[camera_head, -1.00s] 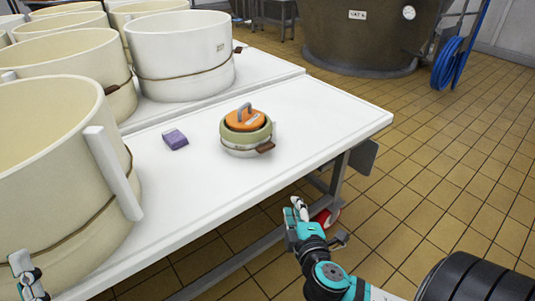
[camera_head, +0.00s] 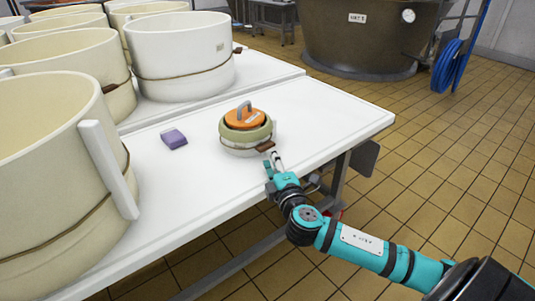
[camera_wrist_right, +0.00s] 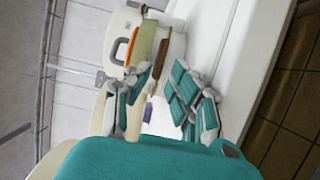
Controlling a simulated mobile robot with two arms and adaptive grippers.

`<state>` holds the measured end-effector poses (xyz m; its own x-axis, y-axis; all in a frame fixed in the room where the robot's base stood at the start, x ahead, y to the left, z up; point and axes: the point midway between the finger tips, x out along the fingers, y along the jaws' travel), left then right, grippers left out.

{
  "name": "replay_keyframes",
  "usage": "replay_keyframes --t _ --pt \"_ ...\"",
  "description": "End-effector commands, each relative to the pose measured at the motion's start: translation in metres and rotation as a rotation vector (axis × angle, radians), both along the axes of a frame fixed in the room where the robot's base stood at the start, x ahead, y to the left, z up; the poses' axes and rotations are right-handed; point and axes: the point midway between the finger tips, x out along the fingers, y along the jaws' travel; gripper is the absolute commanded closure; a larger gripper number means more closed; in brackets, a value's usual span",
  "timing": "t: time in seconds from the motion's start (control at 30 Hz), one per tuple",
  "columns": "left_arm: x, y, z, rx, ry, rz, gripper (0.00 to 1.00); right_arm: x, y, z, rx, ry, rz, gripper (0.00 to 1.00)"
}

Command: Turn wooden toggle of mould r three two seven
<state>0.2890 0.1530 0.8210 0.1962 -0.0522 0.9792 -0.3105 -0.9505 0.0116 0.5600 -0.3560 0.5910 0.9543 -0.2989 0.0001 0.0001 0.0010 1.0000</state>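A small round mould (camera_head: 236,142) in pale green and white, with an orange lid (camera_head: 245,119) and grey handle, stands on the white table. Its brown wooden toggle (camera_head: 265,147) sticks out at the front right. No mould number is readable. My right gripper (camera_head: 273,157) is just in front of the toggle, at the table's near edge. In the right wrist view the gripper (camera_wrist_right: 160,82) is open, with the brown toggle (camera_wrist_right: 149,110) showing between its fingers; I cannot tell whether they touch it. The mould (camera_wrist_right: 165,45) is beyond. My left gripper is out of view.
A purple block (camera_head: 174,138) lies left of the mould on the table (camera_head: 330,115). Large cream tubs (camera_head: 50,150) crowd the left side, and a white tub (camera_head: 180,50) stands behind. The table right of the mould is clear.

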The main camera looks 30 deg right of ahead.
Motion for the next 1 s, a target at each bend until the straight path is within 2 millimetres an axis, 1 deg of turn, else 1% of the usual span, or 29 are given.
replay_keyframes --t 0.03,0.1,0.2,0.33,0.47,0.67,0.7,0.83,0.87,1.0 --pt "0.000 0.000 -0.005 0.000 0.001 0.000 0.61 0.011 -0.004 -0.001 -0.002 -0.004 -0.001 0.79" --pt "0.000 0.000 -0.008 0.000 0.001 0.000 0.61 0.022 -0.007 -0.001 -0.001 -0.003 0.000 0.79" --pt "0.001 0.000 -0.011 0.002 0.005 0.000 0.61 0.035 -0.011 -0.001 0.000 -0.002 -0.001 0.79" --pt "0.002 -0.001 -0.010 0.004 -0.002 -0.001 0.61 0.045 -0.014 -0.001 0.000 0.000 0.000 0.79" --pt "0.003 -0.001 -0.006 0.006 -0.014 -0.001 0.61 0.049 -0.015 0.000 0.000 0.001 0.001 0.79" --pt "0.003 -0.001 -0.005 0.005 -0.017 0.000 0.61 0.049 -0.015 0.000 0.001 0.001 0.001 0.79" --pt "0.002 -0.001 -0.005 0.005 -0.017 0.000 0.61 0.049 -0.015 0.000 0.001 0.001 0.001 0.81" --pt "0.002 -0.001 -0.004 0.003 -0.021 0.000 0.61 0.049 -0.015 0.000 0.001 0.001 0.001 0.98" --pt "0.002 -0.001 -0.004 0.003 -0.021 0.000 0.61 0.049 -0.015 0.000 0.001 0.001 0.001 1.00" --pt "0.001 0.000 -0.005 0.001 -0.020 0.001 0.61 0.049 -0.015 -0.001 0.002 0.002 0.001 1.00"
